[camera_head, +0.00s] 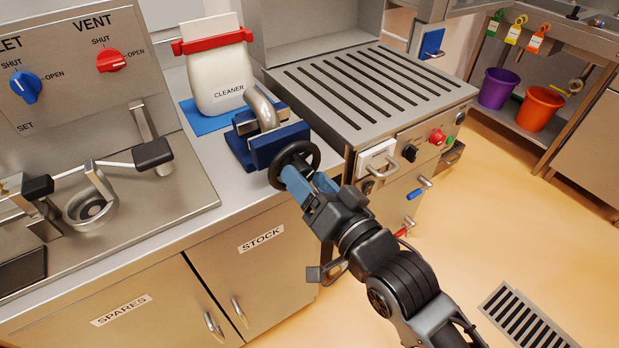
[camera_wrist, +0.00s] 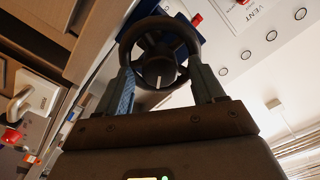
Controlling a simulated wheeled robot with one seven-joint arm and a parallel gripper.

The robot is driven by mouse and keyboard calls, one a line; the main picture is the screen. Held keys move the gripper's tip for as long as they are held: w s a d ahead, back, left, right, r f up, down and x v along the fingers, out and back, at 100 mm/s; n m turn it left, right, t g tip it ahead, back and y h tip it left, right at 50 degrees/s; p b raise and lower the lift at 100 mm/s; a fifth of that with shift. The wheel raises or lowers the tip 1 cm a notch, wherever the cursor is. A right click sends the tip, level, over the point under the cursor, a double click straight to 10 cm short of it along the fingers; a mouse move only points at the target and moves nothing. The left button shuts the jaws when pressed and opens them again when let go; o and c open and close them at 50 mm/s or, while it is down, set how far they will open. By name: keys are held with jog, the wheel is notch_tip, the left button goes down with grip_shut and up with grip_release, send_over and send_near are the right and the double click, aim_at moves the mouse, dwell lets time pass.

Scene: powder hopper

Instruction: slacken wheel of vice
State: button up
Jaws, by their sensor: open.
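The blue vice (camera_head: 279,143) stands on the counter near its front edge. A curved grey metal pipe piece (camera_head: 262,106) sits at its jaws. Its black handwheel (camera_head: 309,154) faces the front of the counter. In the wrist view the wheel (camera_wrist: 160,58) is dark, spoked, with a pale mark on its hub. My gripper (camera_head: 306,184) is at the wheel from the front right. In the wrist view its two blue-grey fingers (camera_wrist: 167,88) are open, one on each side of the hub, near the lower rim. Whether they touch the rim I cannot tell.
A white CLEANER bag (camera_head: 217,75) with a red clip stands behind the vice on a blue mat. A slotted metal bench (camera_head: 372,88) with knobs is close on the right. A sink panel (camera_head: 130,195) with levers lies left. The floor at right is mostly clear.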

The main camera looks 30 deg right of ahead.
jog(key=shift+w, duration=0.15)
jog(key=c, duration=1.1)
